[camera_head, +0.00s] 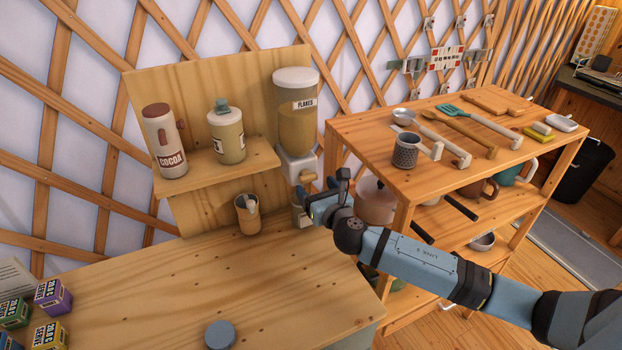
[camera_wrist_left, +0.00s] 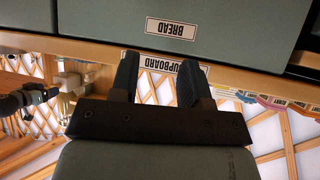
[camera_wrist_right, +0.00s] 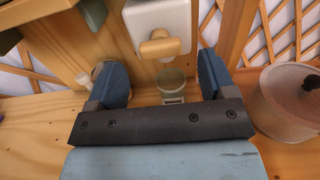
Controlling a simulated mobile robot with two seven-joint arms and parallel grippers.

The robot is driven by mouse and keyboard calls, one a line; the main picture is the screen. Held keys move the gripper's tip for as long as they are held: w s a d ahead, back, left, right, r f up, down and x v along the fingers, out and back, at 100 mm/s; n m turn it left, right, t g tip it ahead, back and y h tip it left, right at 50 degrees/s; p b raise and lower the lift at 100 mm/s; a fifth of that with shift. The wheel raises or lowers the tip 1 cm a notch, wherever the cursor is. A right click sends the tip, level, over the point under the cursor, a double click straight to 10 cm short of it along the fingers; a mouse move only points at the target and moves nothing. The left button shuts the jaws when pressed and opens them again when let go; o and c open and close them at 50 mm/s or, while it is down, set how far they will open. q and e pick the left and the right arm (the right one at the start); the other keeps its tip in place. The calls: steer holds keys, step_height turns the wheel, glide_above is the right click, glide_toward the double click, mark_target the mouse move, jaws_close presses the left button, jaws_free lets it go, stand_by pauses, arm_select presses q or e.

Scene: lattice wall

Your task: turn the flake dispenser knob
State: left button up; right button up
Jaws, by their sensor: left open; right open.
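The flake dispenser (camera_head: 297,115) is a clear cylinder labelled FLAKES, with a pale lid and a white base, on the wooden back panel. Its tan wooden knob (camera_head: 306,177) is on the front of the base. In the right wrist view the knob (camera_wrist_right: 160,46) shows just beyond and between the spread fingers. My right gripper (camera_head: 320,190) is open in front of the knob, apparently not touching it. A pale cup (camera_wrist_right: 172,80) stands below the dispenser, partly hidden by my gripper in the head view. My left gripper (camera_wrist_left: 158,72) is open and empty near a cupboard label.
A cocoa canister (camera_head: 165,140) and another jar (camera_head: 227,135) stand on the small shelf left of the dispenser. A scoop holder (camera_head: 247,213) stands below. A pot (camera_head: 374,200) is close to the right of my gripper, beside the wooden rack (camera_head: 400,178). The front counter is mostly clear.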

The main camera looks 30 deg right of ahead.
mark_target(311, 179)
steer(key=shift+w, duration=1.6)
steer(key=shift+d, duration=0.1)
steer(key=c, duration=0.9)
steer(key=shift+c, duration=0.2)
steer(key=shift+m, duration=0.3)
steer(key=m, duration=0.5)
steer(key=shift+f+b, duration=0.1)
steer(key=shift+b, duration=0.25)
steer(key=m, duration=0.6)
steer(key=shift+b, duration=0.35)
